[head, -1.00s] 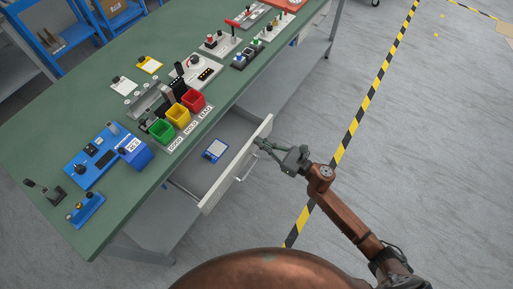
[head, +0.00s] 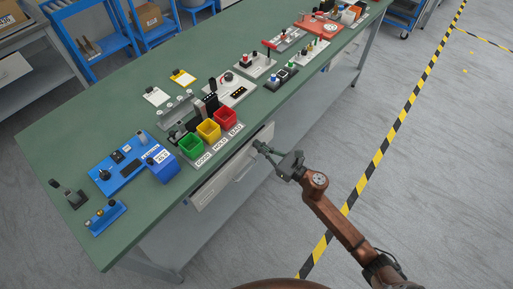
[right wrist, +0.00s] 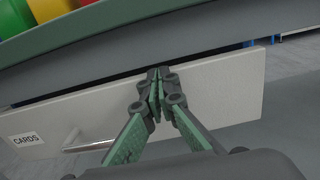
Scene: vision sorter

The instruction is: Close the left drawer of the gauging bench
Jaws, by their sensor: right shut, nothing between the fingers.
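The left drawer (head: 233,172) has a pale front under the near edge of the green gauging bench (head: 60,140). Its front now sits close to the bench edge, and its inside is hidden in the head view. In the right wrist view the drawer front (right wrist: 215,92) shows a CARDS label and a bar handle (right wrist: 85,145). A narrow dark gap shows above its top edge; I cannot tell whether it is fully flush. My right gripper (head: 259,147) is shut and empty, its fingertips (right wrist: 158,84) at the drawer front, right of the handle. My left gripper is out of view.
Green, yellow and red bins (head: 208,131) stand on the bench above the drawer. A blue fixture (head: 125,172) and several other gauging devices share the top. Open grey floor with a yellow-black stripe (head: 378,155) lies to the right.

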